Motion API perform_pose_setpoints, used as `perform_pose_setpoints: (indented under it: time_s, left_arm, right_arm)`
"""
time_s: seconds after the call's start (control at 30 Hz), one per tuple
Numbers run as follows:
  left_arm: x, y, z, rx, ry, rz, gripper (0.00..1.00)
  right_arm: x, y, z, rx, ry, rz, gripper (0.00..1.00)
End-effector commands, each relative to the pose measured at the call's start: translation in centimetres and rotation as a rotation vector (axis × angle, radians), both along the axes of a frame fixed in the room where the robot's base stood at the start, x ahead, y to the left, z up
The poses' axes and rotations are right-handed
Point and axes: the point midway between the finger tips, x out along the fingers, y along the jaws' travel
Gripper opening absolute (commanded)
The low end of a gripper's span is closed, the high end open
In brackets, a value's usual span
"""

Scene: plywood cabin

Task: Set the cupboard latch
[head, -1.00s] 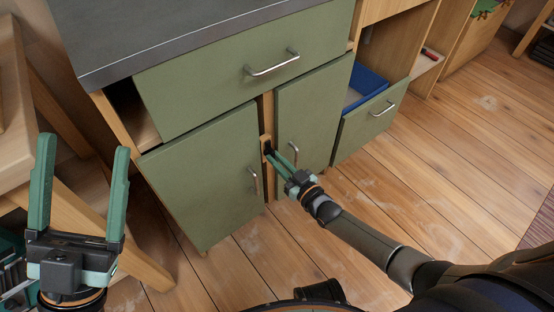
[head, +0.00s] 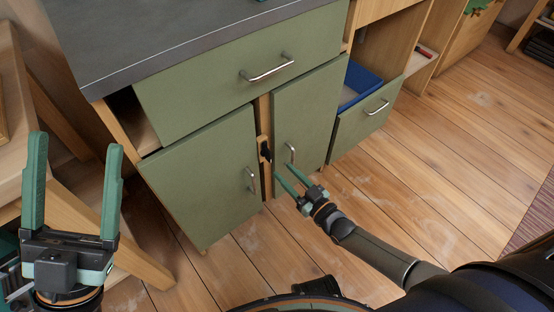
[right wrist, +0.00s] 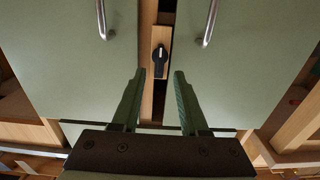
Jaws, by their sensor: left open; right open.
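The cupboard latch (head: 265,150) is a black turning knob on a small wooden plate, on the post between two green doors. In the right wrist view the knob (right wrist: 160,62) stands upright with a white mark towards its top. The left door (head: 205,175) and right door (head: 305,115) flank it, each with a metal bar handle. My right gripper (head: 283,172) is open and empty, in front of and below the latch, its fingers apart from it. In the right wrist view the knob shows between and beyond the fingertips. My left gripper (head: 76,142) is open and empty at far left.
A green drawer (head: 220,80) above the doors sticks out under the dark worktop (head: 180,40). At right a lower drawer (head: 365,120) is pulled out with a blue bin (head: 362,88) in it. A wooden table leg stands near my left gripper.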

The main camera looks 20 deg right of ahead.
Motion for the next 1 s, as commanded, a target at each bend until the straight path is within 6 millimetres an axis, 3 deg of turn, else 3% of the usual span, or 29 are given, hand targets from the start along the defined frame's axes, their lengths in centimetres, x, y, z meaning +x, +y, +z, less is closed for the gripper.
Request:
perform_pose_setpoints:
  time_s: [0.1,0.33,1.0]
  left_arm:
    - [-0.1,0.1,1.2,0.006,-0.01,0.006,0.78]
    - [-0.2,0.2,2.1,0.013,-0.028,0.019,0.78]
    - [0.0,0.3,1.9,0.015,-0.018,0.026,0.78]
  right_arm:
    - [-2.5,-0.9,0.2,-0.001,0.004,0.001,0.44]
    - [-5.3,-2.0,0.1,0.0,0.001,0.0,0.44]
    - [-5.9,-2.1,0.1,0.001,-0.002,0.001,0.44]
